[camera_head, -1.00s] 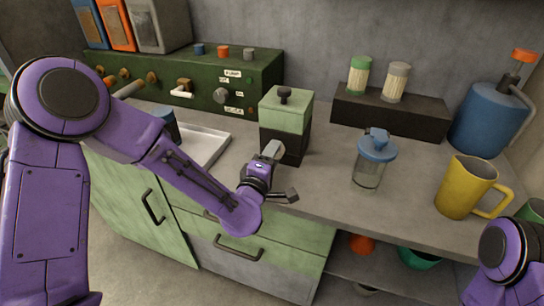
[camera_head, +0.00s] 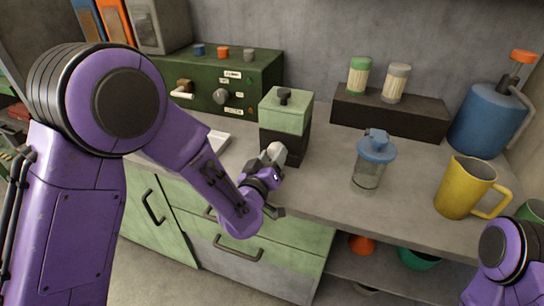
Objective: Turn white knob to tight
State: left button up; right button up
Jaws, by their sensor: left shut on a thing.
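A box with a pale green top (camera_head: 288,110) and a dark lower body stands near the counter's front edge. A whitish rounded piece (camera_head: 277,152), seemingly the white knob, shows in front of its dark lower body, partly hidden by my left gripper. My left gripper (camera_head: 272,165) is shut on this piece at the front of the box. The fingertips are small and partly hidden by the wrist, so the knob's turn angle cannot be read. Of my right arm only a purple part shows at the lower right; its gripper is out of view.
A green panel (camera_head: 262,75) with knobs and a white-handled lever (camera_head: 182,93) stands behind left. To the right are a blue-lidded jar (camera_head: 376,150), a yellow mug (camera_head: 466,188) and a blue bottle (camera_head: 485,118). A dark rack (camera_head: 390,112) holds two small jars.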

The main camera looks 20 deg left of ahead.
pick_arm(q)
jog(key=m, duration=0.4)
jog(key=shift+m, duration=0.3)
pick_arm(e)
jog(key=shift+r, duration=0.1)
dwell(0.4)
pick_arm(q)
jog(key=o, duration=1.1)
jog(key=shift+c, duration=0.2)
